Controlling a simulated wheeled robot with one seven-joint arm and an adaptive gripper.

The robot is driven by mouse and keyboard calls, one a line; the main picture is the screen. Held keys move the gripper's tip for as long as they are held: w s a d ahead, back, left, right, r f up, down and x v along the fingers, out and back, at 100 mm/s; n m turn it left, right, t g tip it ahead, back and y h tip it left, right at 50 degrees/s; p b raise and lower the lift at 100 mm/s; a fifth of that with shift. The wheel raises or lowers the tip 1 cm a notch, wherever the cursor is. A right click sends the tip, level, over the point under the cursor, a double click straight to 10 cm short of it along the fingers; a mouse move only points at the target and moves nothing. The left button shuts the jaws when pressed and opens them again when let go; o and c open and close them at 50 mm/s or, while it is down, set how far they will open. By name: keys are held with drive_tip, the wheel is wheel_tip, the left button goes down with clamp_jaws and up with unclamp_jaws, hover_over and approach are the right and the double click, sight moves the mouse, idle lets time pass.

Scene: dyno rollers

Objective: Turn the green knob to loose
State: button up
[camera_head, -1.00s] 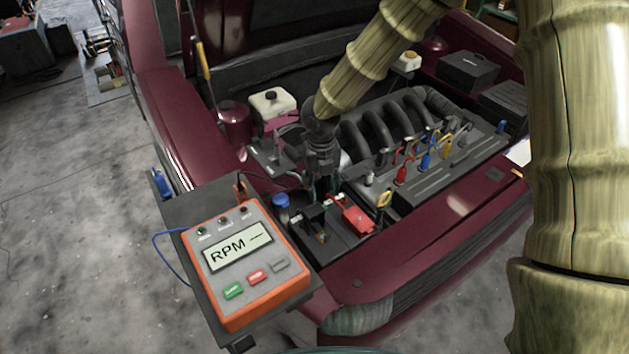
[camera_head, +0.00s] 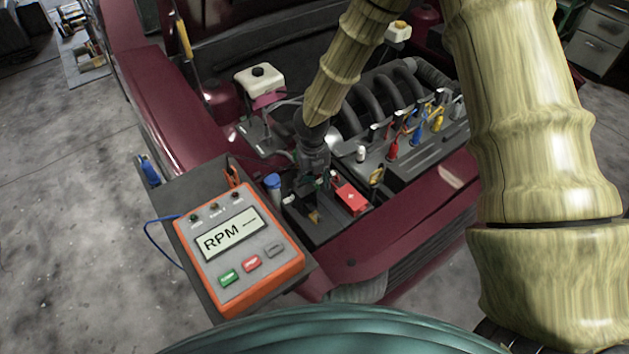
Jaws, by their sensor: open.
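I cannot clearly make out a green knob. My gripper (camera_head: 311,175) points down into the engine bay at the end of my bamboo-textured arm. It is just above a dark battery-like box (camera_head: 318,228) at the front of the bay. The fingers are small and dark against dark parts, and they hide what lies right behind them. I see nothing held in them. A small green button (camera_head: 229,278) sits on the orange RPM meter, well to the lower left of my gripper.
The orange RPM meter (camera_head: 240,240) rests on a dark stand at the car's front corner. A red clamp or cover (camera_head: 351,197) and a blue cap (camera_head: 273,183) flank the gripper. Coloured leads (camera_head: 392,148) stand on the engine. The maroon front edge (camera_head: 375,245) lies nearer.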

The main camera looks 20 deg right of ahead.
drive_tip(key=shift+s+f, duration=0.1)
drive_tip(key=shift+s, duration=0.05)
drive_tip(key=shift+s+a+r, duration=0.2)
drive_tip(key=shift+s+a, duration=0.05)
drive_tip(key=shift+s, duration=0.3)
drive_tip(key=shift+w+f, duration=0.4)
drive_tip(key=shift+w, duration=0.05)
drive_tip(key=shift+c, duration=0.2)
drive_tip(key=shift+s+r, duration=0.25)
clamp_jaws()
